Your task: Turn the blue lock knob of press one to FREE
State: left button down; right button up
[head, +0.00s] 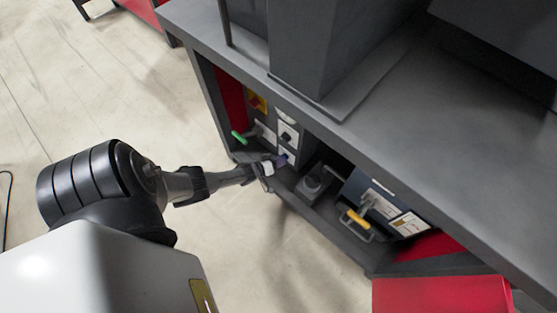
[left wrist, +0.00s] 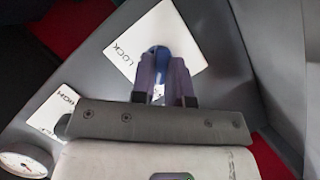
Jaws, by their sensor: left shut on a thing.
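The blue lock knob (left wrist: 160,58) shows in the left wrist view between the two purple-grey fingers of my left gripper (left wrist: 164,75). The fingers are shut on the knob and hide most of it. A white label plate (left wrist: 172,32) behind the knob reads LOCK on its left part; the word FREE is not visible. In the head view my left gripper (head: 277,163) reaches the lower panel under the bench, and the knob there is too small and covered to make out. How far the knob is turned cannot be told. My right gripper is not in view.
A green-tipped lever (head: 239,137) and a red-and-yellow switch (head: 257,103) are near the gripper. A yellow-handled lever (head: 357,218) is to the right. A round gauge (left wrist: 24,162) sits lower left in the wrist view. The bench top (head: 420,120) overhangs the panels.

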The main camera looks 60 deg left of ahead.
pick_arm(q)
jog(key=shift+s+f, duration=0.1)
jog(key=shift+f, duration=0.05)
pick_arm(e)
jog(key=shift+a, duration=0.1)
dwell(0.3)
pick_arm(q)
jog(key=c, duration=1.5)
grip_release()
jog(key=shift+a, duration=0.1)
jog(key=o, duration=0.4)
jog(key=shift+w+a, duration=0.15)
jog(key=shift+w, duration=0.1)
jog(key=shift+w+r, duration=0.1)
jog(key=shift+r, duration=0.1)
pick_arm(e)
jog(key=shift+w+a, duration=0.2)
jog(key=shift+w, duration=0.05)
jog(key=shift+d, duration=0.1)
pick_arm(q)
jog(key=p+v, duration=0.6)
jog(key=v, duration=0.7)
jog(key=shift+s+r, duration=0.1)
jog(key=shift+s, duration=0.25)
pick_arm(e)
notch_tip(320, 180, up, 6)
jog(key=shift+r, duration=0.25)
